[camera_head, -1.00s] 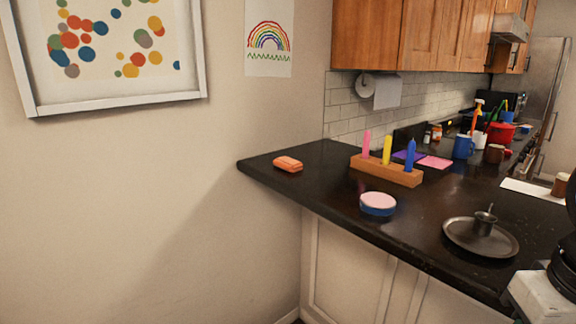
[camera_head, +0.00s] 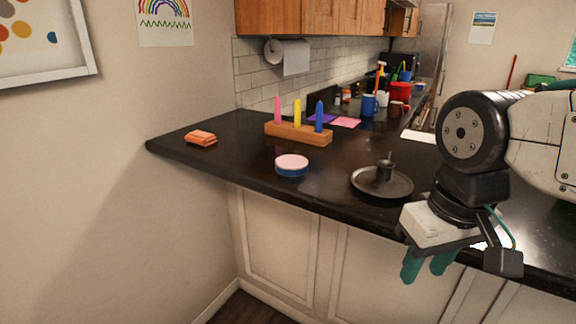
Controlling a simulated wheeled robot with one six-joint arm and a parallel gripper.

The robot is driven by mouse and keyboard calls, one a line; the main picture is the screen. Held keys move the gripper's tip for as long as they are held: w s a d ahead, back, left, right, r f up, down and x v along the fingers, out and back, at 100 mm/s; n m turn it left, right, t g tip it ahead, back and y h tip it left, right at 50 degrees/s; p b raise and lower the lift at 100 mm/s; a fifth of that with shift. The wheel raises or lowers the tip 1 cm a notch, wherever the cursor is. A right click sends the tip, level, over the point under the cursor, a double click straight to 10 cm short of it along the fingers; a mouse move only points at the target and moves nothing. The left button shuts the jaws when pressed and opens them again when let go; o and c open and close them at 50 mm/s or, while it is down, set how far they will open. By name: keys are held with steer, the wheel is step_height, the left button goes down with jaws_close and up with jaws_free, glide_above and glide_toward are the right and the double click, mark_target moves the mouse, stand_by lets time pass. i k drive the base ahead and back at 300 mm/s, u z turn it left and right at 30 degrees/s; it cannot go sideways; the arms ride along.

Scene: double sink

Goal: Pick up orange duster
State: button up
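The orange duster (camera_head: 201,138) is a small folded orange cloth. It lies flat on the black countertop (camera_head: 240,170), near its far left end by the wall. My gripper (camera_head: 427,268) is at the right, in front of the counter's front edge, with its teal fingers pointing down. A gap shows between the fingers and nothing is seen in them. It is well apart from the duster, to its right and nearer to me.
A wooden block (camera_head: 298,135) with pink, yellow and blue pegs stands right of the duster. Mugs and utensils stand farther back.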

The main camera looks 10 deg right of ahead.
mark_target(199, 138)
steer(key=k, duration=0.35)
steer(key=u, duration=1.3)
steer(key=i, duration=2.15)
steer(key=z, duration=0.55)
